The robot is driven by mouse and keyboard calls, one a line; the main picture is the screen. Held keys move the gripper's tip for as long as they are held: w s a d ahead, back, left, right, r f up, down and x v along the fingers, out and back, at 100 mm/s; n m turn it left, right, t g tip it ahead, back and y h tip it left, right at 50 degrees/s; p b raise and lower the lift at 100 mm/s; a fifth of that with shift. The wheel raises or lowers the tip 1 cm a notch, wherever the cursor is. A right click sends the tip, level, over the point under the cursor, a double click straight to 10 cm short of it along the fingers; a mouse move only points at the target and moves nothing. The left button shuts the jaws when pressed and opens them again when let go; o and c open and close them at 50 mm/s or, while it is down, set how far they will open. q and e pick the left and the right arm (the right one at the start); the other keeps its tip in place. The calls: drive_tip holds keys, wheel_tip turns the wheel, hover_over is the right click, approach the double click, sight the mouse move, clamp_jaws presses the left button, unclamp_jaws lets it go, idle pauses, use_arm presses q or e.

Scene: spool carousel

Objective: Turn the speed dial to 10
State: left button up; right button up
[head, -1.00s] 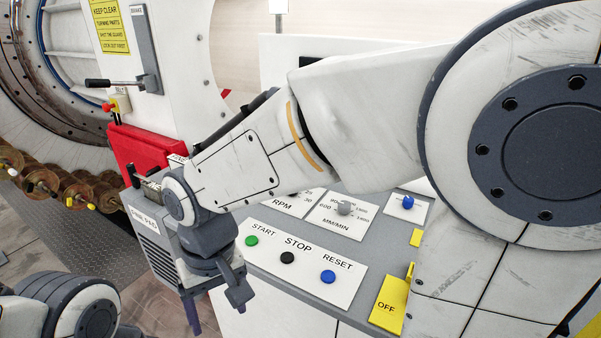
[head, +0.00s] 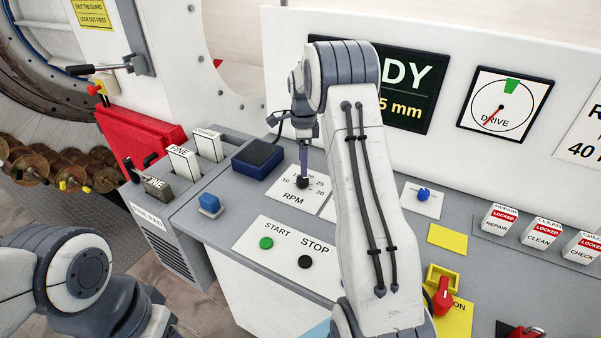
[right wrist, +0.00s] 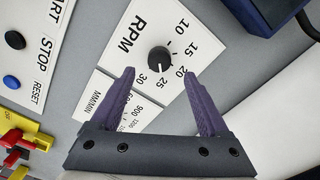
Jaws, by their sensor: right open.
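The speed dial is a small black knob (head: 302,182) on a white RPM plate (head: 283,188) marked 10 to 30. In the right wrist view the knob (right wrist: 160,58) shows a short white mark that seems to face 25. My right gripper (head: 303,168) points down over the knob in the head view. In the right wrist view its two purple fingers (right wrist: 160,88) are open and apart, with the knob beyond their tips and nothing between them. I cannot tell the exact height of the tips above the plate. My left arm shows at lower left, but its gripper is out of view.
A MM/MIN plate (right wrist: 122,100) adjoins the RPM plate. Green START (head: 266,243) and black STOP (head: 305,261) buttons lie in front. A red switch (head: 443,297) sits on yellow at right.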

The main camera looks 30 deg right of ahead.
sight(303, 182)
wheel_tip(303, 182, down, 6)
drive_tip(key=shift+r+p, duration=0.1)
drive_tip(key=shift+p, duration=0.45)
clamp_jaws()
